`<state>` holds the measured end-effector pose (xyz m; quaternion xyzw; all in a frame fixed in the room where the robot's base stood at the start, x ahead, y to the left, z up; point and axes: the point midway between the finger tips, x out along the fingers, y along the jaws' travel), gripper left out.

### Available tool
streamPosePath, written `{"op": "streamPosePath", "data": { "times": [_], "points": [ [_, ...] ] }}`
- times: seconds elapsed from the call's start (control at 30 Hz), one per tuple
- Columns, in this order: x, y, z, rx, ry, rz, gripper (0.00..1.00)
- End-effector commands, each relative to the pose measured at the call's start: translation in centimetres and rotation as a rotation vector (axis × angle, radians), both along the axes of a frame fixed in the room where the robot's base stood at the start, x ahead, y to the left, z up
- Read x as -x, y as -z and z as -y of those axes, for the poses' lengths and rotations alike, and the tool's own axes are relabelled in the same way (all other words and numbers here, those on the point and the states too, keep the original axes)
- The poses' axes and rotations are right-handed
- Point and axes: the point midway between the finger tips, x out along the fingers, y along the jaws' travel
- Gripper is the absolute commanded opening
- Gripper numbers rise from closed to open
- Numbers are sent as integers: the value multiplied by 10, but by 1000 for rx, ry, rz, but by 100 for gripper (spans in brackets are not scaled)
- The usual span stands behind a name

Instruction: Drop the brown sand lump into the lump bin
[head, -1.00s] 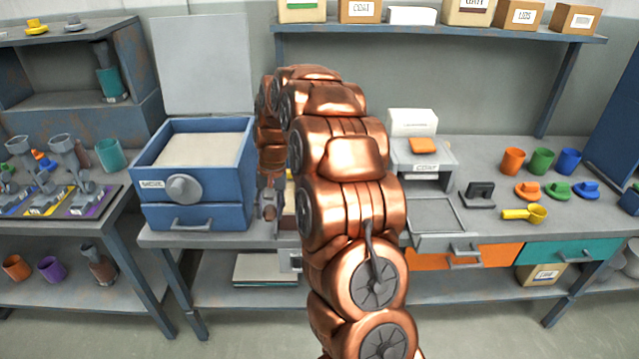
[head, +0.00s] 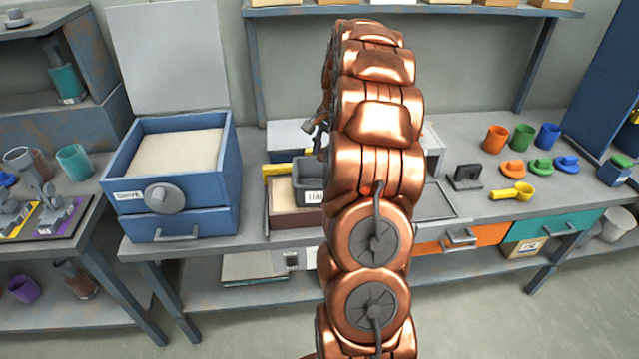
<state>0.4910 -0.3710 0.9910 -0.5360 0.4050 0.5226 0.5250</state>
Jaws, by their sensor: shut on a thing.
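My gripper (head: 316,122) shows only in part, as dark parts at the left edge of my copper arm, above the middle of the bench. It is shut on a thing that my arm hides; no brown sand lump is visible. A small dark grey bin (head: 307,196) with a white label stands below my gripper, partly behind my arm. Its label is too small to read, so I cannot tell whether it is the lump bin.
A blue box of pale sand (head: 128,166), its lid raised, stands to the left. A yellow-edged brown tray (head: 283,227) is beside the grey bin. Orange, green and blue cups (head: 522,138) and a yellow scoop (head: 513,193) are to the right. A shelf (head: 450,11) runs above.

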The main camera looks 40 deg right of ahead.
Motion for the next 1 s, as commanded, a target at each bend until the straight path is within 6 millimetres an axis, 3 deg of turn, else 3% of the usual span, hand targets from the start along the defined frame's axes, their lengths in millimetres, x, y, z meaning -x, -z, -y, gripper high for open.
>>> {"op": "streamPosePath", "data": {
  "times": [0.5,0.87,0.9,1.0],
  "points": [
    [2,50,1,-2,2,-1,3],
    [1,53,2,1,1,1,3],
    [1,53,1,1,1,1,45],
    [1,53,1,1,1,1,55]
  ]
}}
